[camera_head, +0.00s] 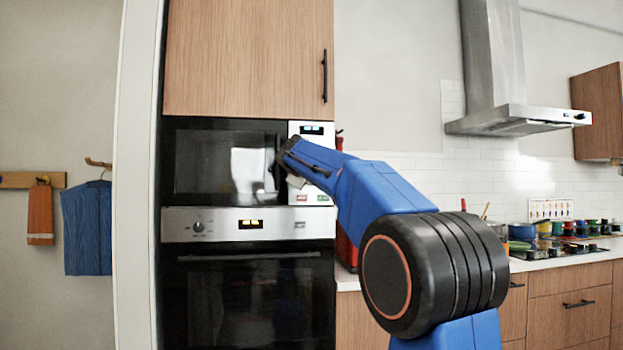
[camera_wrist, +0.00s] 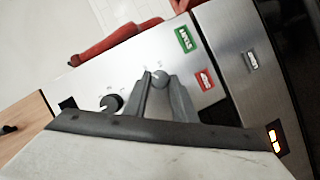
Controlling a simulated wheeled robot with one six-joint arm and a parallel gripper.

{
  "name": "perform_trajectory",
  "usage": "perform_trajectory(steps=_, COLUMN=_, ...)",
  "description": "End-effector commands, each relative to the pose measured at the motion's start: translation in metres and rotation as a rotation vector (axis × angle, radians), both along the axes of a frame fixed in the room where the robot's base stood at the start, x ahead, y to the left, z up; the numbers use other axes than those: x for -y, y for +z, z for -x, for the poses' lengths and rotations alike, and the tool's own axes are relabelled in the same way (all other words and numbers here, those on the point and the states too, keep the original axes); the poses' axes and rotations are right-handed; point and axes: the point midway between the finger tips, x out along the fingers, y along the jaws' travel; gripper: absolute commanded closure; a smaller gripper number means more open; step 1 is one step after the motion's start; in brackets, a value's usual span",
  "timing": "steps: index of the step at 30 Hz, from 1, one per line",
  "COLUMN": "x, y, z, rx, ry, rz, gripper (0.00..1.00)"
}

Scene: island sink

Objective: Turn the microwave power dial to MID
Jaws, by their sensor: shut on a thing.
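The microwave (camera_head: 222,162) is built in above the oven, with a silver control panel (camera_head: 322,186) on its right side. My gripper (camera_head: 290,165) is at the panel and hides its middle part. In the wrist view my gripper's two grey fingers (camera_wrist: 160,86) are shut on the lower dial (camera_wrist: 160,76), one finger on each side. The other dial (camera_wrist: 111,103) is dark and round, nearer the display, and free. The marks around the dials are too small to read, so I cannot tell the held dial's setting.
A green START button (camera_wrist: 184,39) and a red button (camera_wrist: 204,79) lie just below the held dial. The oven (camera_head: 247,290) with its own knob (camera_head: 198,227) is underneath. A red object (camera_wrist: 105,42) stands beside the microwave. A wooden cabinet (camera_head: 246,60) is above.

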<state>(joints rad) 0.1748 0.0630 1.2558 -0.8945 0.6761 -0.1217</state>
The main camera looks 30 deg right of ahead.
Motion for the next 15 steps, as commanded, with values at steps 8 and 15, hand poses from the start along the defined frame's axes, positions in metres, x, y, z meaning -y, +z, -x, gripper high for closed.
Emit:
perform_trajectory(steps=8, x=-0.0001, y=-0.0005, z=-0.0001, rx=0.0, ry=0.0, rz=-0.001, gripper=0.57)
perform_trajectory(steps=15, x=-0.0006, y=0.0, z=0.0006, rx=0.0, ry=0.0, rz=-0.001, gripper=0.57)
